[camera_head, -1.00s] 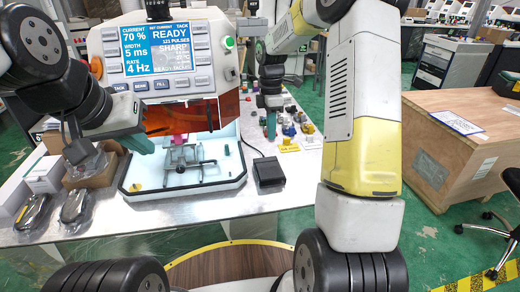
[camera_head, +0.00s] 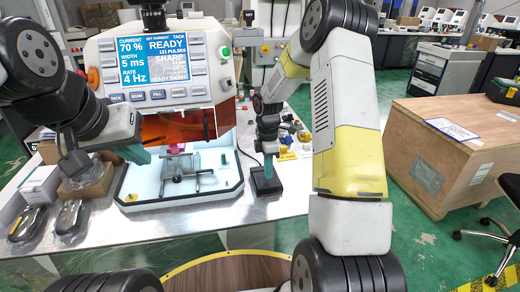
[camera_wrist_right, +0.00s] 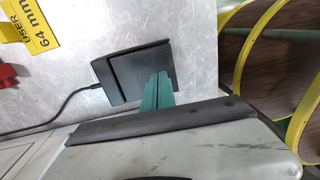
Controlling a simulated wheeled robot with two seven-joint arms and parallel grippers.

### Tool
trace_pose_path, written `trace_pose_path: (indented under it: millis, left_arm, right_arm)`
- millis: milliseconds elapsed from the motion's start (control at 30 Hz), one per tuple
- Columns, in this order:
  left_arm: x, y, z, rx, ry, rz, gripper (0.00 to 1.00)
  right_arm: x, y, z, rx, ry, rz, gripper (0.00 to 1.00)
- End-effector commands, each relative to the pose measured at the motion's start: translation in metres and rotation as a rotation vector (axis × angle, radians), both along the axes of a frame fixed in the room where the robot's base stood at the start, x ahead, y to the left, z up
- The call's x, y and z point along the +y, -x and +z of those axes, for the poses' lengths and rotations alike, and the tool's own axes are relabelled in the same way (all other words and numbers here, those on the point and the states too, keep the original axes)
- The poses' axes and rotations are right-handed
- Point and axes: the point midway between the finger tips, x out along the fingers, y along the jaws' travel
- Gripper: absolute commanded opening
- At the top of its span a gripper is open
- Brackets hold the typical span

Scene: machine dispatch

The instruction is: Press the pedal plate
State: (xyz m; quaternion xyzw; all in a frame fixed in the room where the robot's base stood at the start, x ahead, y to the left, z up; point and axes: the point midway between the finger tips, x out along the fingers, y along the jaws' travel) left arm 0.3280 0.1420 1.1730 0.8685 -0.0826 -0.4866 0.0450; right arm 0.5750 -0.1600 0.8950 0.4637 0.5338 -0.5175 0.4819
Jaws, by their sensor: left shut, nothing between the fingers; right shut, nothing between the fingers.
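The black pedal plate (camera_head: 264,184) lies on the metal table to the right of the machine's open work bay. It also shows in the right wrist view (camera_wrist_right: 128,68) with a cable leaving its left side. My right gripper (camera_head: 268,172) is shut and empty, pointing down over the pedal. In the right wrist view its green fingertips (camera_wrist_right: 160,82) overlap the pedal's lower right part; I cannot tell whether they touch it. My left gripper (camera_head: 138,155) is shut and empty at the left of the work bay. The machine's screen (camera_head: 154,59) reads READY.
A small clamp fixture (camera_head: 186,172) sits in the white bay. Yellow tags and small coloured parts lie behind the pedal. Two wrapped devices (camera_head: 70,217) lie at the table's left. A wooden crate (camera_head: 455,150) stands at the right. The table right of the pedal is bare.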

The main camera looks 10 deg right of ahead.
Motion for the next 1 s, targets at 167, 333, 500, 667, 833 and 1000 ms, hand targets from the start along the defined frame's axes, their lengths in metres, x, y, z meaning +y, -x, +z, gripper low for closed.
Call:
trace_pose_path:
  millis: [167, 333, 500, 667, 833, 1000]
  left_arm:
    - [0.0, 0.0, 0.0, 0.0, 0.0, 0.0, 0.0]
    - [0.0, 0.0, 0.0, 0.0, 0.0, 0.0, 0.0]
    - [0.0, 0.0, 0.0, 0.0, 0.0, 0.0, 0.0]
    - [0.0, 0.0, 0.0, 0.0, 0.0, 0.0, 0.0]
    - [0.0, 0.0, 0.0, 0.0, 0.0, 0.0, 0.0]
    - [0.0, 0.0, 0.0, 0.0, 0.0, 0.0, 0.0]
  right_arm:
    - [0.0, 0.002, -0.017, 0.001, 0.001, 0.0, 0.0]
    - [0.0, 0.002, -0.02, -0.001, 0.0, 0.0, 0.0]
    - [0.0, 0.002, -0.02, -0.001, 0.0, 0.0, 0.0]
    - [0.0, 0.006, -0.026, 0.003, -0.001, -0.002, 0.0]
    - [0.0, 0.011, -0.037, 0.003, 0.0, 0.0, 0.0]
    - [0.0, 0.012, -0.038, 0.008, 0.0, 0.0, 0.0]
